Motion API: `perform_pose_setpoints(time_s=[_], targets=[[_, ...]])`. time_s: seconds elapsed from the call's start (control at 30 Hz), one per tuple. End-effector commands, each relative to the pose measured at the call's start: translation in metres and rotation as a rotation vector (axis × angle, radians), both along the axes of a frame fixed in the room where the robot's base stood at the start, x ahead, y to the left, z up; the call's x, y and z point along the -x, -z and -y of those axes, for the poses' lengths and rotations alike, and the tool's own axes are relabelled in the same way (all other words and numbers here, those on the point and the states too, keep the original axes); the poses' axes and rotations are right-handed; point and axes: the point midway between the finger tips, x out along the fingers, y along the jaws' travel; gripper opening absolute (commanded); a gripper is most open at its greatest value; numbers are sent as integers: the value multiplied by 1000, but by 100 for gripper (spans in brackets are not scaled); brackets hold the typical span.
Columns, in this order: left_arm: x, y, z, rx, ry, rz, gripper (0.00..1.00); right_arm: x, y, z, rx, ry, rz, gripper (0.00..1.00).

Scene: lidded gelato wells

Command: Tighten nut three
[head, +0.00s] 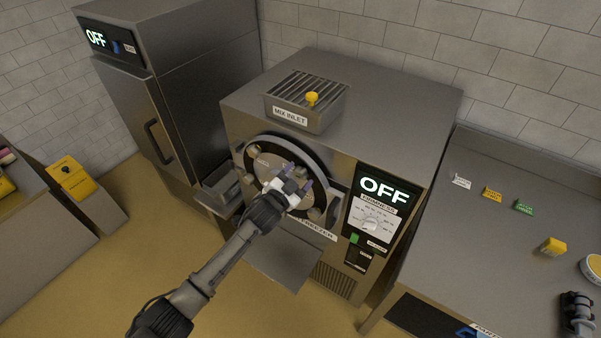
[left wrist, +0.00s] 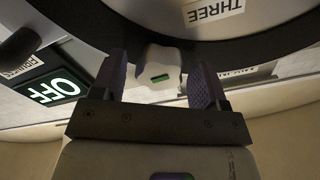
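The freezer machine has a round front plate (head: 262,158) with several nuts around its rim. In the left wrist view, a pale nut (left wrist: 160,72) with a small green mark sits below a label reading THREE (left wrist: 215,12). My left gripper (head: 291,182) is at the right part of the plate. In the left wrist view, its two dark fingers (left wrist: 160,85) stand either side of the nut, with gaps on both sides, so it looks open around the nut. My gripper hides part of the plate in the head view.
The machine's panel (head: 376,205) reads OFF and has a dial. A mix inlet (head: 307,100) with a grate and yellow knob is on top. A tall cabinet (head: 135,110) stands left. A steel counter (head: 480,250) with small coloured tags and a yellow block (head: 553,246) stands right.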

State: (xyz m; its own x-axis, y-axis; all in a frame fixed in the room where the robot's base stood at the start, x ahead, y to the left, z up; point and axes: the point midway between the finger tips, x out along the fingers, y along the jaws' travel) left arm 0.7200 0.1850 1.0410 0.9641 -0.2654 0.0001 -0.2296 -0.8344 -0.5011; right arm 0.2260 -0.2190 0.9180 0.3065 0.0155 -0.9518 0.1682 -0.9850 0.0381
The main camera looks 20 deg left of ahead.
Motion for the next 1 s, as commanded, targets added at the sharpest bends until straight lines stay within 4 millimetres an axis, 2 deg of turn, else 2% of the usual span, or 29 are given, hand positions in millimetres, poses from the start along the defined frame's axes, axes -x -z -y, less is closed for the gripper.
perform_pose_setpoints(time_s=[0.27, 0.7, 1.0], targets=[[2, -1, -1, 4, -1, -2, 68, 0, -3, -2, -7, 4, -1, 43], [46, -3, -13, 4, 0, -3, 68, 0, -42, -3, -9, 6, 0, 43], [58, 0, -16, 4, -1, -1, 68, 0, -48, -1, -2, 1, 0, 43]])
